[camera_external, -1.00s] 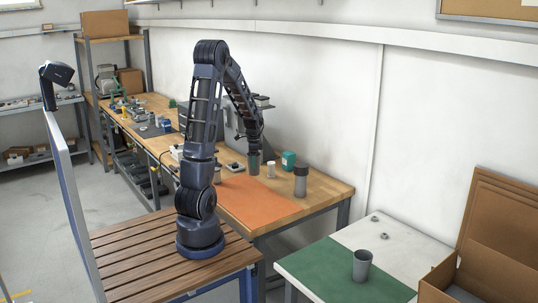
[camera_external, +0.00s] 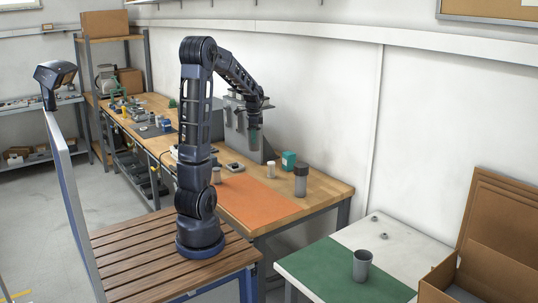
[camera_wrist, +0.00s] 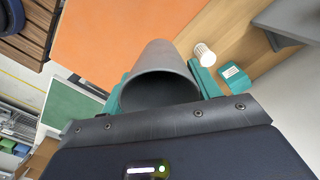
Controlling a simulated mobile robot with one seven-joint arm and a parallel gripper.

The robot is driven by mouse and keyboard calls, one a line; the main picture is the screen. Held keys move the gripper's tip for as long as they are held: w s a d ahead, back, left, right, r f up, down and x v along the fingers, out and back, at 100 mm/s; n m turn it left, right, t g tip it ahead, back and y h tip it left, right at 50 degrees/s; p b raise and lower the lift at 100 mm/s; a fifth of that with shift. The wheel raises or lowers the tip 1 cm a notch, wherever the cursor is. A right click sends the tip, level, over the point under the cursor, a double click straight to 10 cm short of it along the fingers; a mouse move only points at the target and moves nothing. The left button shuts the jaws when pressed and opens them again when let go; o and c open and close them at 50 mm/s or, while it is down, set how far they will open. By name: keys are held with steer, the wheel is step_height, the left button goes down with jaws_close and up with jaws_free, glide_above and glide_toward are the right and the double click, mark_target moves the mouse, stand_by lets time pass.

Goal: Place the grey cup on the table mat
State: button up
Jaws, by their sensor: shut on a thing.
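My gripper (camera_external: 254,138) is shut on a grey cup (camera_wrist: 160,62), between its teal fingers (camera_wrist: 160,92) in the wrist view. The cup is held in the air above the wooden workbench; in the external view it is small and partly hidden by the fingers. An orange mat (camera_external: 258,203) lies flat on the near end of the bench, below and in front of the gripper; it also fills the upper part of the wrist view (camera_wrist: 115,35). A second grey cup (camera_external: 362,266) stands upright on a green mat (camera_external: 325,270) on the white table at right.
A grey machine (camera_external: 238,135) is behind the gripper. The orange mat's middle is clear.

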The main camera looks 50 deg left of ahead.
steer(key=w+d+f+m, duration=0.1)
steer(key=w+d+m, duration=0.3)
steer(key=d, duration=1.1)
steer(key=w+d+f+m, duration=0.15)
steer(key=w+d, duration=0.45)
steer(key=d, duration=0.9)
steer(key=s+d+f+m, duration=0.1)
steer(key=s+d+m, duration=0.1)
steer(key=d, duration=0.9)
steer(key=s+d+m, duration=0.2)
steer(key=s+d, duration=0.1)
steer(key=d, duration=0.8)
steer(key=s+d+f+m, duration=0.3)
steer(key=s+d+m, duration=0.3)
steer(key=s+d, duration=1.8)
steer(key=f, duration=0.6)
steer(key=w+d+f, duration=0.1)
steer(key=f, duration=0.6)
steer(key=d+f, duration=0.1)
steer(key=f, duration=0.5)
steer(key=shift+w+d+f, duration=0.15)
steer(key=shift+w, duration=0.15)
steer(key=shift+f, duration=0.1)
